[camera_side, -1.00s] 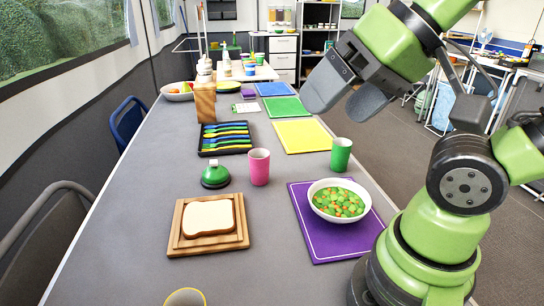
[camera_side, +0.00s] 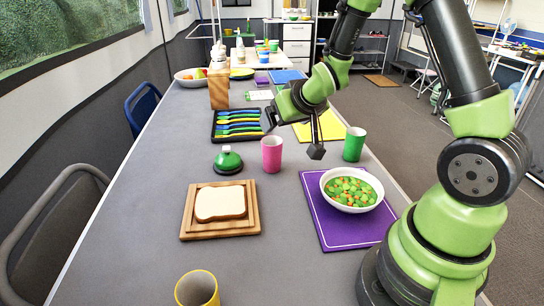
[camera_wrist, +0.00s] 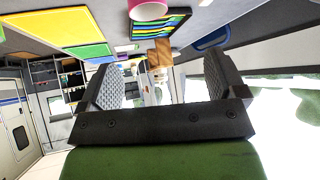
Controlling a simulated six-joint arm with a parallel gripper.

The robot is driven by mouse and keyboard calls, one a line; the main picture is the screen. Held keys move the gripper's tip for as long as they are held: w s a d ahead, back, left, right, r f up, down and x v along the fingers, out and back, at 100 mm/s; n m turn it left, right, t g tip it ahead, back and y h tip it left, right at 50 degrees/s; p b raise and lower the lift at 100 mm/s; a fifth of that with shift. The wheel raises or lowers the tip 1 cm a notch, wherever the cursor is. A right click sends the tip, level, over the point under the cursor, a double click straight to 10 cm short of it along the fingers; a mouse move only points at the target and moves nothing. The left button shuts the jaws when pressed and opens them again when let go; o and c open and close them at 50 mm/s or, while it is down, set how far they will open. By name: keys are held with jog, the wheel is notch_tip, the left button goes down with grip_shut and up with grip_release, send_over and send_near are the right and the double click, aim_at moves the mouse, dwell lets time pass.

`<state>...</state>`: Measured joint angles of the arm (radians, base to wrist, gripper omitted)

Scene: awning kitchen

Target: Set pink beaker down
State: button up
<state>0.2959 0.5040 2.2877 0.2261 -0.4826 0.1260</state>
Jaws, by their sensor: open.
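The pink beaker (camera_side: 272,155) stands upright on the grey table, between the green-topped bell and the green beaker. My gripper (camera_side: 293,134) is open and empty in the side view. One finger shows above the beaker's rim and the other to its right; the exact depth gap is unclear. In the wrist view my gripper (camera_wrist: 162,84) has its two fingers wide apart with nothing between them. Part of the pink beaker (camera_wrist: 148,9) shows at the top edge there, outside the fingers.
A green beaker (camera_side: 354,144) stands right of the gripper. A bowl of vegetables (camera_side: 327,192) sits on a purple mat (camera_side: 325,232). The green-topped bell (camera_side: 228,160), bread board (camera_side: 187,225), cutlery tray (camera_side: 215,136) and yellow cup (camera_side: 197,287) surround clear grey table.

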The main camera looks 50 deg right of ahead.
send_near(272, 141)
jog(key=a+f, duration=0.1)
jog(key=f, duration=0.1)
jog(key=shift+w+r+x, duration=0.1)
jog(key=shift+w+x, duration=0.05)
jog(key=shift+x, duration=0.9)
jog(key=shift+w+r+x, duration=0.15)
jog(key=shift+x, duration=0.95)
jog(key=shift+w+r+x, duration=0.1)
jog(key=shift+x, duration=0.95)
jog(key=c, duration=1.1)
jog(key=shift+r, duration=0.1)
jog(key=shift+n, duration=0.3)
notch_tip(272, 141, up, 10)
jog(key=shift+a+r, duration=0.1)
jog(key=shift+a, duration=0.05)
